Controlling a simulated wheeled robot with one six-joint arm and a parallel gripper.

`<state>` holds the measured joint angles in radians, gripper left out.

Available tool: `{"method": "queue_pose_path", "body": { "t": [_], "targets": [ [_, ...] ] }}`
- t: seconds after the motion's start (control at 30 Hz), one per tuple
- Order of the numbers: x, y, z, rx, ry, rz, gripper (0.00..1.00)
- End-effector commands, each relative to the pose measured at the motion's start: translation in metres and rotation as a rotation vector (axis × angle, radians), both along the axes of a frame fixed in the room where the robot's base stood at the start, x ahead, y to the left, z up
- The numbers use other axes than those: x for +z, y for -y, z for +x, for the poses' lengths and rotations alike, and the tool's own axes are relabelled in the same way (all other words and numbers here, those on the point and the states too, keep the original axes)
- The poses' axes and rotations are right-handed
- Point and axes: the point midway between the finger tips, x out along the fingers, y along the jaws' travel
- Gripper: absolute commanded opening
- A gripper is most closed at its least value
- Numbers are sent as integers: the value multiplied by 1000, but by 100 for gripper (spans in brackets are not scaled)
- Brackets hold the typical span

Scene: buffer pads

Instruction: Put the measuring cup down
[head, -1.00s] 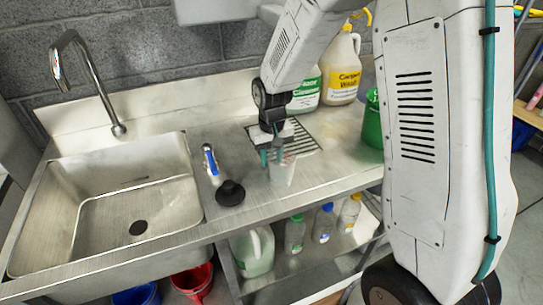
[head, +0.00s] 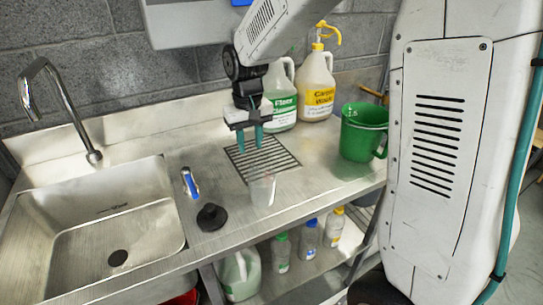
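A small translucent measuring cup (head: 262,190) stands upright on the steel counter, in front of the drain grate. My gripper (head: 249,139) is above and behind it in the picture, over the grate. Its two teal fingers point down and are apart with nothing between them. The gripper and the cup are not touching.
A green jug (head: 364,132) stands to the right. Two cleaner jugs, one green-labelled (head: 280,97) and one yellow-labelled (head: 318,90), stand behind. Bottles stand on the shelf below.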

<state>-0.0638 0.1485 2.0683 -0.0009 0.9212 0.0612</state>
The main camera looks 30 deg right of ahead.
Motion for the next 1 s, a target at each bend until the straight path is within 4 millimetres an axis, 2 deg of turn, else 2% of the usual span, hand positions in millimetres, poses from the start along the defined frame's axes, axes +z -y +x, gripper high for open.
{"method": "queue_pose_path", "body": {
  "t": [0.13,0.23,0.37,0.4,0.57,0.7,0.8,0.9,1.0],
  "targets": [
    [9,1,-7,0,6,0,33],
    [28,5,-29,-1,19,1,33],
    [62,13,-80,-2,42,1,33],
    [70,15,-99,-3,48,1,33],
    [93,23,-171,-4,74,0,33],
    [98,28,-228,-4,93,-1,33],
    [97,30,-258,-5,104,-2,33],
    [93,31,-277,-6,109,-3,33],
    [91,31,-286,-6,111,-3,33]
  ]
}}
